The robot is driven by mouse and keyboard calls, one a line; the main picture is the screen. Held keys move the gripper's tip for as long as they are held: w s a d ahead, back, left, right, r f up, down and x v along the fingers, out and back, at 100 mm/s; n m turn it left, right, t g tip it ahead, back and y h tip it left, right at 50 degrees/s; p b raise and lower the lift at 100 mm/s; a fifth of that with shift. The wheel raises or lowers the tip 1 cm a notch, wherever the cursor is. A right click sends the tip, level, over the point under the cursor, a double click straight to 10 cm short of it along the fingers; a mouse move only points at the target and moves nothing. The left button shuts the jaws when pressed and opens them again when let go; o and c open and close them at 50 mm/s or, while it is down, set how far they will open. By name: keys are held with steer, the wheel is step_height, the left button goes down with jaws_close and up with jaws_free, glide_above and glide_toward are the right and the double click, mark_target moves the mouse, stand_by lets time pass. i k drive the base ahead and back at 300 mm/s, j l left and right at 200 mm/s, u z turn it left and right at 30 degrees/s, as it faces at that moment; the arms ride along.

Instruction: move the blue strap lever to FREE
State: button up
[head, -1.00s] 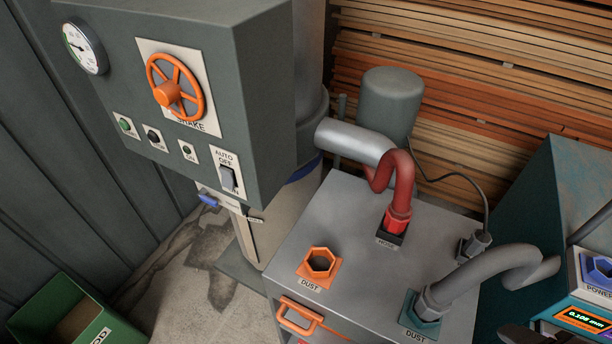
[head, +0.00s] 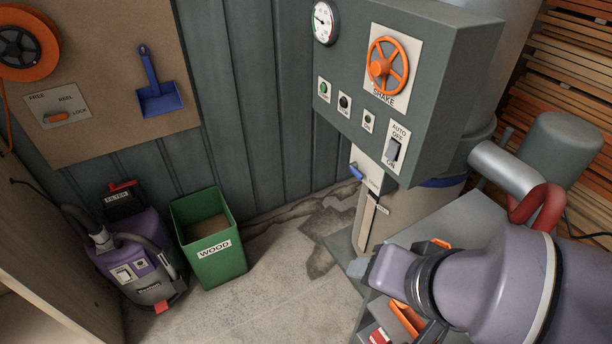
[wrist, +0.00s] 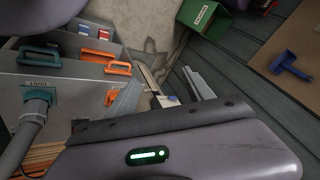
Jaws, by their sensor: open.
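The blue strap lever (head: 356,171) sticks out at the left of a small pale plate (head: 364,180) under the grey control cabinet, above a long vertical strip. The lettering on this plate is too small to read. In the head view, my gripper (head: 364,268) is in front of and below the lever, apart from it, with its jaws partly hidden by my wrist. In the wrist view, my gripper (wrist: 160,86) is open, its two grey fingers spread. A small blue patch, probably the lever, shows beyond and between them. I see no contact.
The grey cabinet (head: 420,80) with an orange wheel (head: 387,62) overhangs the lever. A metal bench with orange handles (wrist: 110,62) stands close to my arm. A green WOOD bin (head: 210,240) and purple vacuum (head: 140,260) stand left. The floor between is clear.

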mark_target(352, 167)
steer(key=i+j+u, duration=0.4)
steer(key=i+j, duration=0.5)
steer(key=i+l, duration=0.1)
steer(key=l, duration=0.5)
steer(key=i, duration=0.05)
